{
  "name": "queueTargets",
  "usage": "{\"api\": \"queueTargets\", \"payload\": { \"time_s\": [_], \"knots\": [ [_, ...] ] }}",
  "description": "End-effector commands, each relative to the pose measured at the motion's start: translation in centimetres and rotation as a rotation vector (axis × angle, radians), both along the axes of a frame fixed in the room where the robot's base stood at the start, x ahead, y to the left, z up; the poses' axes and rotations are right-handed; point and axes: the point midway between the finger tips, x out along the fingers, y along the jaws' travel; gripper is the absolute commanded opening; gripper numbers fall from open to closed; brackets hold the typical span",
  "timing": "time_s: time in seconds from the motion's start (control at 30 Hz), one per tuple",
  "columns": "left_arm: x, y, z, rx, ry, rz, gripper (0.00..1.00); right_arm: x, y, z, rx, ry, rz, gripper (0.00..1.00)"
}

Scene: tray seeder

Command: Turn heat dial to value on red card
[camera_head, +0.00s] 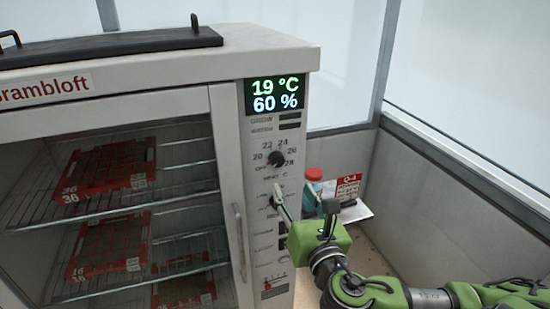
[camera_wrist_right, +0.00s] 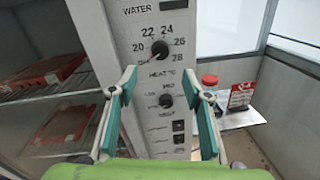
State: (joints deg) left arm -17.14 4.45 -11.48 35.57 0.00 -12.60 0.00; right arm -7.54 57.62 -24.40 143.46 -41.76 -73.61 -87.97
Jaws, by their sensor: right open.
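The heat dial (camera_head: 277,158) is a black knob on the cabinet's control panel, ringed by numbers 20 to 28. It also shows in the right wrist view (camera_wrist_right: 160,48), above the fingertips, with its pointer seemingly toward the lower left. My right gripper (camera_head: 278,190) is open and empty in front of the panel, just below the heat dial. In the right wrist view its two green-padded fingers (camera_wrist_right: 160,82) stand apart, with a smaller lower knob (camera_wrist_right: 166,101) between them. The red card (camera_head: 348,187) stands behind my gripper to the right; its writing is too small to read. My left gripper is out of view.
The display (camera_head: 276,95) reads 19 °C and 60 %. The glass door (camera_head: 110,200) with its upright handle (camera_head: 240,240) is left of the panel; red trays sit on wire racks inside. A red-capped bottle (camera_head: 314,176) stands near the card. A wall closes off the right.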

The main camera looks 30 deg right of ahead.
Motion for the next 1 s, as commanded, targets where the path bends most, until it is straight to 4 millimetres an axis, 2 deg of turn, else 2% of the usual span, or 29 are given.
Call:
{"api": "queueTargets", "payload": {
  "time_s": [0.17, 0.77, 0.83, 1.0],
  "knots": [
    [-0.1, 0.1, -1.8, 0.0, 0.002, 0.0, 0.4, 2.3, -0.9, -0.3, 0.002, -0.008, -0.002, 0.45],
    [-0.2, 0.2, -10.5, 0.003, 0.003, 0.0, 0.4, 4.7, -1.6, -0.7, 0.003, -0.006, 0.0, 0.45],
    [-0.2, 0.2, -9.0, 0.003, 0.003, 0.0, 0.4, 6.3, -2.2, 0.2, 0.006, -0.001, -0.005, 0.45],
    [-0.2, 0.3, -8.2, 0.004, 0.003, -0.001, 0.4, 9.5, -3.3, 0.2, 0.005, 0.0, -0.005, 0.45]
  ]
}}
